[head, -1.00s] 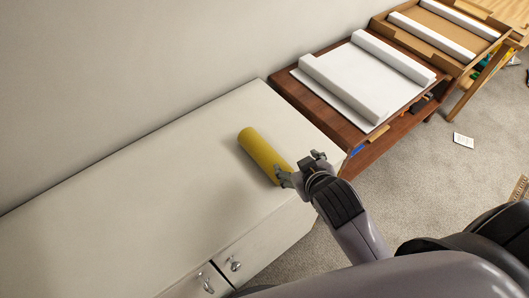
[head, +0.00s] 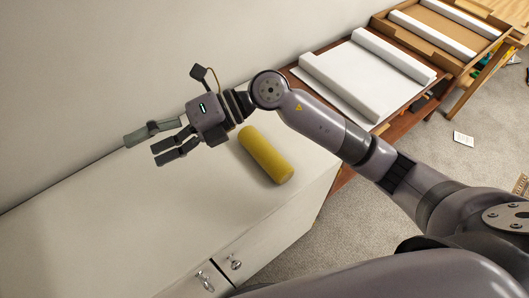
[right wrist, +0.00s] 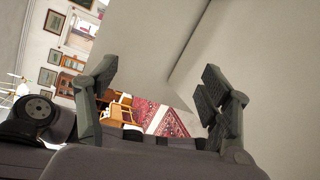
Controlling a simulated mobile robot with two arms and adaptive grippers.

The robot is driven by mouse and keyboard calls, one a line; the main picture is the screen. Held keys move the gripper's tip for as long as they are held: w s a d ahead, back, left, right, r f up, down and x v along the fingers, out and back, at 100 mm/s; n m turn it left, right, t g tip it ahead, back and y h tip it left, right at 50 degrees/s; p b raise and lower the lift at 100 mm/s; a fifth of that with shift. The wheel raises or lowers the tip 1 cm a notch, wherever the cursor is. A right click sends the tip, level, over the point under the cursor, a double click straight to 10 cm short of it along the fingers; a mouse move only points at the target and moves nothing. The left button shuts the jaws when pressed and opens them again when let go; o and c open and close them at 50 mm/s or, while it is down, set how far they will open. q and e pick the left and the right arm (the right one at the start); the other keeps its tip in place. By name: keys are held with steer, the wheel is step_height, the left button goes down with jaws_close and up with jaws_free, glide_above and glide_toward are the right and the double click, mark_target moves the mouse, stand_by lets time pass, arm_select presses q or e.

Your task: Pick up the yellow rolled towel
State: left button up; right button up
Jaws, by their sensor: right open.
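The yellow rolled towel (head: 265,155) lies on its side on the white cabinet top (head: 110,225), near its right end. My right gripper (head: 152,143) is open and empty above the cabinet, to the left of the towel and apart from it. Its fingers point left, away from the towel. The right wrist view shows the two open fingers (right wrist: 165,88) with nothing between them, and the towel is not in that view. My left gripper is not in view.
A brown wooden table (head: 408,122) with a white padded tray (head: 360,75) stands beyond the cabinet's right end. A wooden tray (head: 440,30) lies further back. A wall (head: 90,70) runs behind the cabinet. Carpet is at the right.

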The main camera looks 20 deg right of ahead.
steer(key=w+d+f+n+h, duration=0.1)
steer(key=w+d+f+h, duration=0.2)
steer(key=d+f+h, duration=0.45)
steer(key=m+t+h, duration=0.1)
steer(key=m+h, duration=0.1)
steer(key=h, duration=0.6)
glide_above(265, 147)
step_height(265, 147, down, 3)
steer(key=f+p, duration=0.1)
steer(key=f, duration=0.2)
steer(key=f+p, duration=0.1)
steer(key=f, duration=0.3)
steer(key=f+p, duration=0.1)
steer(key=f, duration=0.2)
steer(key=shift+s+f, duration=0.35)
steer(key=shift+f, duration=0.05)
steer(key=f, duration=0.1)
steer(key=f+p, duration=0.1)
steer(key=f, duration=0.1)
steer(key=f+p, duration=0.1)
steer(key=shift+w+f, duration=0.25)
steer(key=shift+f, duration=0.4)
steer(key=shift+c, duration=0.4)
steer(key=c, duration=1.3)
steer(key=shift+r, duration=0.1)
